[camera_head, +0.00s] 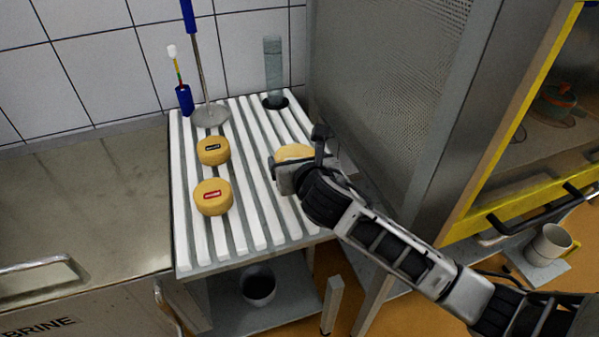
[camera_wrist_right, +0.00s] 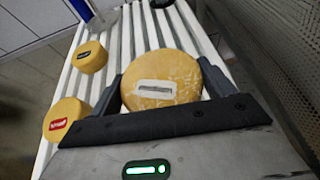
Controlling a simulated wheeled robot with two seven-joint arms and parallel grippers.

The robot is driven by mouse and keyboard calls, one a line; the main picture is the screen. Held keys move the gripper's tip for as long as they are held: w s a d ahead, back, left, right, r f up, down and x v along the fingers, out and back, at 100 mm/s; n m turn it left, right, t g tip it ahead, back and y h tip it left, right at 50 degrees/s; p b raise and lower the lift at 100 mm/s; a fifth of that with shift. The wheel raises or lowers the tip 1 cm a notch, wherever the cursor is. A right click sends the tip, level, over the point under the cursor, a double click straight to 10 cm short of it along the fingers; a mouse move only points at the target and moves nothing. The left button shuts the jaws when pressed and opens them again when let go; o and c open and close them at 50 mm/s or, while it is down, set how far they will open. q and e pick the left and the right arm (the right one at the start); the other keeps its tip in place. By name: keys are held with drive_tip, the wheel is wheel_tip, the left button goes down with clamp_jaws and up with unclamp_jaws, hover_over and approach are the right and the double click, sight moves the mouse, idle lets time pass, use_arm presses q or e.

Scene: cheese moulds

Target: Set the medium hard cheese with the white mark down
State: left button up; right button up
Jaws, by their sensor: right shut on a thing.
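The cheese with the white mark (camera_wrist_right: 178,68) is a round yellow wheel with a pale, scuffed top. My right gripper (camera_wrist_right: 162,90) is shut on it, one finger on each side. In the head view the cheese (camera_head: 294,152) shows partly behind my right gripper (camera_head: 303,170), over the right part of the white slatted rack (camera_head: 256,222). I cannot tell whether its underside touches the slats. My left gripper is not in view.
A cheese with a black label (camera_head: 213,151) and one with a red label (camera_head: 212,197) stand on the rack to the left. Behind them are a metal disc tool (camera_head: 210,116), a blue-based instrument (camera_head: 184,98) and a clear cylinder (camera_head: 273,72). A perforated metal panel (camera_head: 385,80) stands close on the right.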

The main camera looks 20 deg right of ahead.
drive_tip(key=shift+w+d+f, duration=0.1)
drive_tip(key=shift+d+f, duration=0.05)
drive_tip(key=shift+f, duration=0.8)
drive_tip(key=shift+d+f, duration=0.15)
drive_tip(key=shift+f, duration=0.75)
drive_tip(key=o, duration=0.9)
drive_tip(key=shift+f, duration=0.15)
drive_tip(key=v, duration=1.2)
drive_tip(key=shift+a+p, duration=0.1)
drive_tip(key=shift+p, duration=0.2)
